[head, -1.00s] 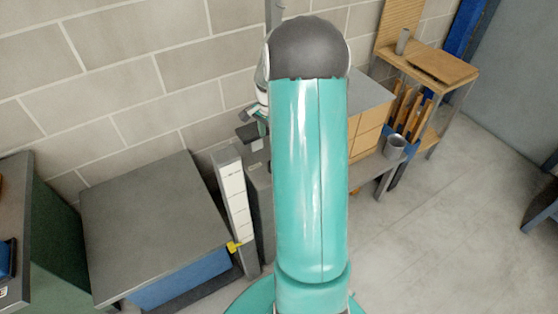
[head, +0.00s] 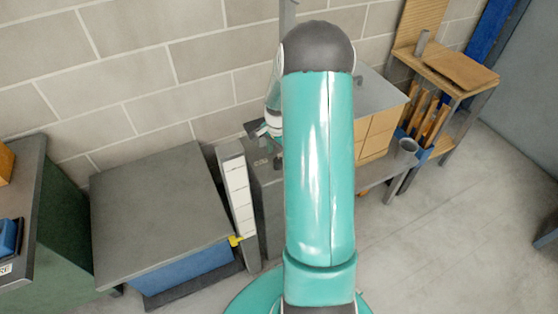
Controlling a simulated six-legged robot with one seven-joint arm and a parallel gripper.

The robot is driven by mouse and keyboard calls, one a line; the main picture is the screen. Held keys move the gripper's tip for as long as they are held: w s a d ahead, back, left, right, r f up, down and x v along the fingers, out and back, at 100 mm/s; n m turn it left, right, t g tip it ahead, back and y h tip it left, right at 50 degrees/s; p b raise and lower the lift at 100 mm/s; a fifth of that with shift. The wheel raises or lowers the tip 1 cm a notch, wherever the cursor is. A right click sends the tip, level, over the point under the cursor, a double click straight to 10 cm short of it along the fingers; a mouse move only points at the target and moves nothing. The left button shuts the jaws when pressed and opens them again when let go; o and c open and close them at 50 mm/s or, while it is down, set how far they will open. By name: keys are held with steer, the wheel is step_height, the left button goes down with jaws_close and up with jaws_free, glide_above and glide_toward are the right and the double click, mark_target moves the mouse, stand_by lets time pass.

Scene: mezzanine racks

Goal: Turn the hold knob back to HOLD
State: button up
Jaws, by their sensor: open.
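My gripper (head: 262,132) shows small beside the far end of my teal arm, low over a grey box (head: 266,190) against the wall. The gripper is open, with nothing seen between its fingers. A small dark upright piece (head: 278,160) stands on the box's top beneath the gripper; it may be the hold knob, but it is too small to be sure. No HOLD marking can be read. I cannot tell whether the gripper touches it. My arm hides the right part of the box.
A white marked post (head: 238,188) with a yellow tab (head: 236,241) stands left of the box. A grey-topped cabinet (head: 160,220) is further left. Floor at right is clear.

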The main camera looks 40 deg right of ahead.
mark_target(278, 160)
step_height(278, 160, down, 5)
steer(key=shift+d, duration=0.1)
steer(key=shift+c, duration=0.5)
steer(key=c, duration=0.9)
steer(key=shift+n, duration=0.4)
steer(key=n, duration=0.2)
steer(key=shift+n, duration=0.4)
steer(key=n, duration=0.3)
steer(key=shift+n, duration=0.4)
steer(key=n, duration=0.6)
steer(key=shift+n, duration=0.3)
